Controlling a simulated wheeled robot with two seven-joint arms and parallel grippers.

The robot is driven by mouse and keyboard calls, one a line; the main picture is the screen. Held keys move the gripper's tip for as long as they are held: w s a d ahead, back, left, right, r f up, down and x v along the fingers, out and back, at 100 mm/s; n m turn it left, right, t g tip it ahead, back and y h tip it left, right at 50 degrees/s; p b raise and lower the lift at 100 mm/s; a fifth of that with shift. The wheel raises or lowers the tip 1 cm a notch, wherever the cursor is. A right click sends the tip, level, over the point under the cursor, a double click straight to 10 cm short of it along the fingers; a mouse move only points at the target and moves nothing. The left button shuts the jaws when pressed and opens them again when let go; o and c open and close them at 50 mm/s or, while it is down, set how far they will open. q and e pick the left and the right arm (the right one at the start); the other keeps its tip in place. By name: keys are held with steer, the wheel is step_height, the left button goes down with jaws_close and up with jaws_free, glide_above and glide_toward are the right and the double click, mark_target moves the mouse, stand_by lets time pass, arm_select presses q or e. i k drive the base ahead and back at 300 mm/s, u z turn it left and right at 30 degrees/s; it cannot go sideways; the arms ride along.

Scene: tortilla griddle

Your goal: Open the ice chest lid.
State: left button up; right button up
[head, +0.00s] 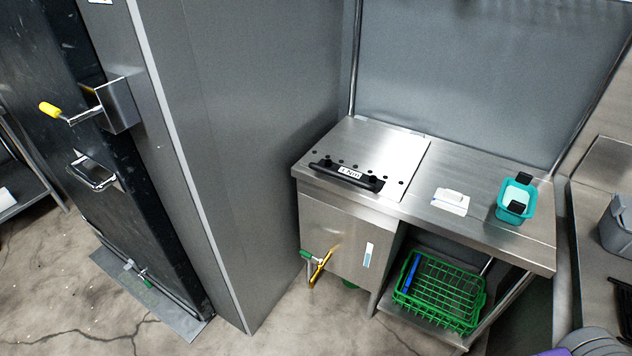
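The ice chest (340,232) is a stainless steel cabinet at the left end of a steel counter, in the middle of the head view. Its lid (385,148) lies flat and closed on top. A black bar handle (346,176) with a white label runs along the lid's front edge, and several dark dots show behind it. Neither of my grippers is in view.
A teal container (515,202) and a small white item (450,200) stand on the counter right of the lid. A green basket (440,291) sits on the shelf below. A tall grey panel (240,130) rises left of the chest. Cracked floor (300,335) in front is clear.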

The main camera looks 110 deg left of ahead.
mark_target(357, 149)
steer(key=u, duration=3.35)
steer(key=k, duration=0.5)
steer(key=u, duration=1)
steer(key=i, duration=1.05)
steer(key=z, duration=1.6)
